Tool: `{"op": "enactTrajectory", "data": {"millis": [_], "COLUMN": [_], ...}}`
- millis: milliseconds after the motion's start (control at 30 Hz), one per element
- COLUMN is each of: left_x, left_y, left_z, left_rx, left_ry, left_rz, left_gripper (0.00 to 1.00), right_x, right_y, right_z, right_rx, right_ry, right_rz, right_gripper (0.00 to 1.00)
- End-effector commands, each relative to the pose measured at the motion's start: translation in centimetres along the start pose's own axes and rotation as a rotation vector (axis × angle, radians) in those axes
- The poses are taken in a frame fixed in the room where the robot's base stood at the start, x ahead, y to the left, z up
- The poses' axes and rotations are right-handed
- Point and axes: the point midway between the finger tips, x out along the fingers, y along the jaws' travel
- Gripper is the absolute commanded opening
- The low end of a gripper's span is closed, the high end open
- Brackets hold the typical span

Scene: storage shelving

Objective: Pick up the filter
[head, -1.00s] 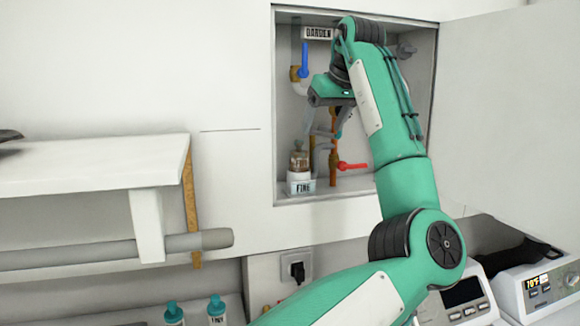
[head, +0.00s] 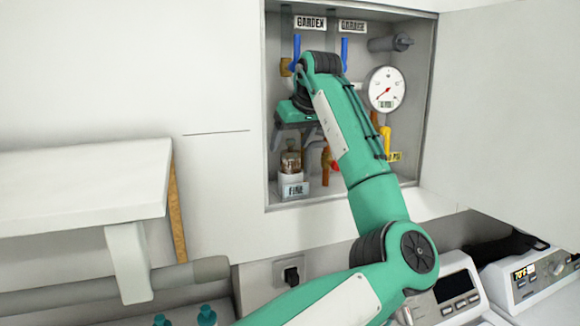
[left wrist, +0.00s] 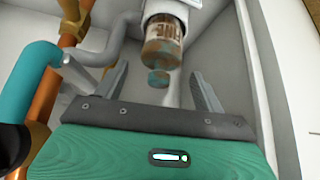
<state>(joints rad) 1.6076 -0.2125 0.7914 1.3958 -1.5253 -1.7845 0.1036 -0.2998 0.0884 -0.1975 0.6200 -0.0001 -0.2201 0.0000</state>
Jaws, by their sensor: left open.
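The filter (head: 290,163) is a small clear jar with a brown inside, on a white base lettered like "FINE", at the lower left of the wall cabinet. It stands upright. In the left wrist view the filter (left wrist: 163,42) appears upside down, with a round knob (left wrist: 158,78) toward me. My left gripper (head: 291,138) is open and empty, just above the filter in the head view. In the left wrist view its two fingers (left wrist: 160,80) lie on either side of the knob, apart from it. My right gripper is not in view.
The cabinet holds copper and grey pipes, a round gauge (head: 385,90), blue valve handles and a yellow valve (head: 385,135). A teal pipe (left wrist: 30,85) and copper pipe are left in the wrist view. The cabinet door (head: 500,110) stands open at right. A white shelf (head: 80,185) is at left.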

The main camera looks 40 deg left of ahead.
Motion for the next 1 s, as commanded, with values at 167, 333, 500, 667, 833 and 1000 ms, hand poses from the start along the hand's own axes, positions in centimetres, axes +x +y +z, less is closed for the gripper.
{"op": "enactTrajectory", "data": {"millis": [167, 333, 500, 667, 833, 1000], "left_x": [0.9, 2.8, 4.8, 5.3, 5.4, 5.3], "left_y": [0.1, 0.1, 0.1, 0.1, 0.2, 0.2], "left_z": [0.3, 1.0, 1.1, 1.1, 1.2, 1.2], "left_rx": [0.002, 0.001, 0.001, 0.000, 0.000, 0.000], "left_ry": [-0.002, -0.002, -0.001, 0.001, 0.001, 0.001], "left_rz": [0.000, -0.002, -0.001, 0.000, 0.000, 0.000], "left_gripper": [0.70, 0.70, 0.70, 0.70, 0.67, 0.33], "right_x": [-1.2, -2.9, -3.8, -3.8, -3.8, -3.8], "right_y": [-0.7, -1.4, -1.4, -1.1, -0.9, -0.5], "right_z": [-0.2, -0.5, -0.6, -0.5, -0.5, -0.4], "right_rx": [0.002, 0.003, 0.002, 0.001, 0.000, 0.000], "right_ry": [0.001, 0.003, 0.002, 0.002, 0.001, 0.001], "right_rz": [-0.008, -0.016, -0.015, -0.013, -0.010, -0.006], "right_gripper": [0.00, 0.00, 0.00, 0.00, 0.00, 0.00]}}
